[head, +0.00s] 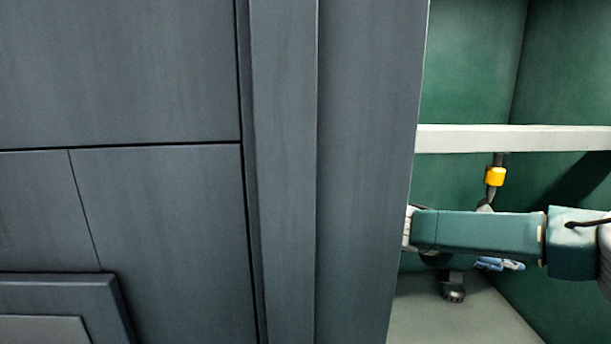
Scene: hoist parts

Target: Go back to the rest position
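My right arm (485,232) comes in from the right in the head view, its teal link lying nearly level across the opening. A dark grey ribbed piece below the link looks like my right gripper (454,290). It is small and partly hidden by the arm, so I cannot tell whether its fingers are open or shut, and I see nothing clearly held in it. My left arm and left gripper are not in view.
A large grey panelled wall (280,170) fills the left and middle, close by. To its right is a green-walled space with a white beam (515,139). A yellow-and-dark hanging part (495,176) is below the beam. A small blue item (500,264) shows under my arm. Pale floor (485,320) lies below.

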